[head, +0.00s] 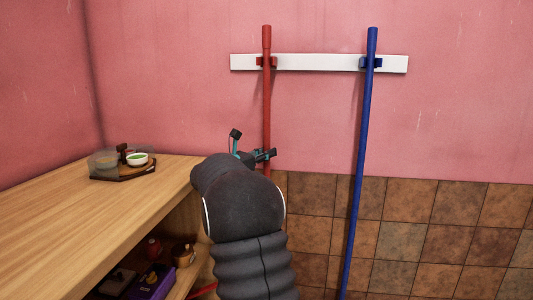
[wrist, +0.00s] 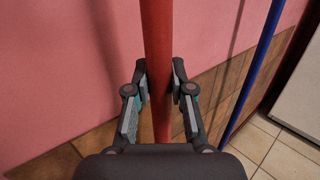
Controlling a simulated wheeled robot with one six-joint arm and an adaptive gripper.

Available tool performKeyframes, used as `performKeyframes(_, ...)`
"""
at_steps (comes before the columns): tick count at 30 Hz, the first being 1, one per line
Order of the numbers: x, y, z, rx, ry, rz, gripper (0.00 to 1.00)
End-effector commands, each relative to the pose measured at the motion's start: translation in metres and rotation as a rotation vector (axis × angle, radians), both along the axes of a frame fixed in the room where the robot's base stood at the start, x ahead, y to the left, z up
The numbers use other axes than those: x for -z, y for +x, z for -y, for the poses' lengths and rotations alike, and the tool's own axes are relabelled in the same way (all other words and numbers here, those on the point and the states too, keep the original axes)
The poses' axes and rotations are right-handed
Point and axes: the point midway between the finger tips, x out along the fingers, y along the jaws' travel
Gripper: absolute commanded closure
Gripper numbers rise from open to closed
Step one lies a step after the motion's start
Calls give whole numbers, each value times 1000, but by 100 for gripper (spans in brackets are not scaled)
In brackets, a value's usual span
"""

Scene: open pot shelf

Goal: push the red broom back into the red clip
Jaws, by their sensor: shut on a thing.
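The red broom (head: 267,110) stands nearly upright against the pink wall, its upper handle at the red clip (head: 266,62) on a white rail. From this view I cannot tell whether the handle is seated in the clip or just in front of it. My gripper (head: 265,155) is at the handle well below the rail. In the wrist view my gripper (wrist: 159,88) has its two fingers on either side of the red handle (wrist: 157,40), shut on it. The broom's lower end is mostly hidden behind my arm.
A blue broom (head: 360,150) leans at a blue clip (head: 371,63) to the right. A wooden counter (head: 90,220) stands at the left, with a tray of bowls (head: 125,172) on top and items on a shelf below. The wall right of the blue broom is clear.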

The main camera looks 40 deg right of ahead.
Motion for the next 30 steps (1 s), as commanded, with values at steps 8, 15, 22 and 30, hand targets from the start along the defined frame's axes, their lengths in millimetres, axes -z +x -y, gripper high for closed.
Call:
performKeyframes(8, 4, 0, 0, 0, -2, 1, 100)
performKeyframes(15, 4, 0, 0, 0, -1, 1, 49)
performKeyframes(22, 4, 0, 0, 0, 1, 0, 49)
performKeyframes(30, -32, 0, 0, 0, -2, 5, 49)
